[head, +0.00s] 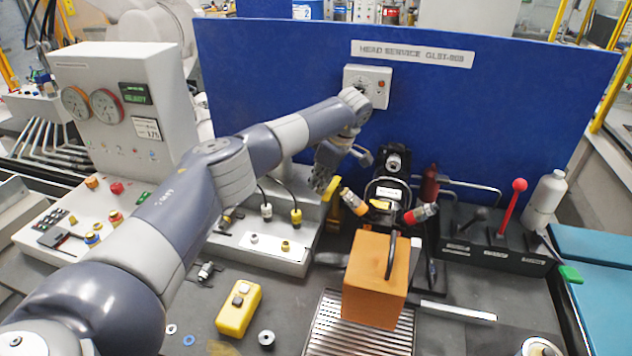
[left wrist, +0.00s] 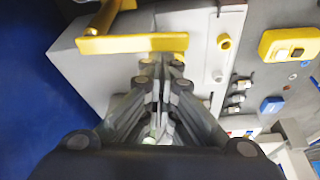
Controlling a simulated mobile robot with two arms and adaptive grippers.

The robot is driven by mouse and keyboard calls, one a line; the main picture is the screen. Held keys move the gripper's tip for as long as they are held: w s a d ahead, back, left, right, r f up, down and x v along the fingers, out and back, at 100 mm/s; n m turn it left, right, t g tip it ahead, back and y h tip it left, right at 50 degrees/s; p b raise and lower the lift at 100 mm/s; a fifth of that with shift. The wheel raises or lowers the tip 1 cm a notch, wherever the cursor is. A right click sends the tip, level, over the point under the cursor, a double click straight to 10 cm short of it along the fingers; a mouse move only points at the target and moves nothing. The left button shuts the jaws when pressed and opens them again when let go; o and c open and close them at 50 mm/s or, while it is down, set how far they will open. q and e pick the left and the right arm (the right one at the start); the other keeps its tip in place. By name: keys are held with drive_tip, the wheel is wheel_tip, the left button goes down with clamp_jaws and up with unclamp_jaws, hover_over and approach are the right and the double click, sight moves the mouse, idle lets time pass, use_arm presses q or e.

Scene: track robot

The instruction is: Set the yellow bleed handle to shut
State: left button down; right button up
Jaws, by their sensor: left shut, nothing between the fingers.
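The yellow bleed handle (left wrist: 130,44) is a flat bar on a yellow stem, beside a pale grey block in the left wrist view. In the head view a yellow part (head: 333,203) shows just below my left gripper, partly hidden. My left gripper (head: 320,182) is shut and empty, pointing down in front of the blue panel. In the left wrist view its fingertips (left wrist: 161,64) are right at the bar's edge; I cannot tell whether they touch it. My right gripper is not in view.
An orange block (head: 374,284) with a dark handle stands on a grate at the front. Yellow and red-tipped connectors (head: 420,213) sit right of the gripper. A red lever (head: 511,205) stands farther right. The blue panel (head: 270,85) closes off the back.

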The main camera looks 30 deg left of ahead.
use_arm(q)
drive_tip(key=shift+d, duration=0.35)
idle(0.5)
drive_tip(key=shift+w+a+b, duration=0.3)
drive_tip(key=shift+w+b, duration=0.2)
drive_tip(key=shift+w, duration=0.25)
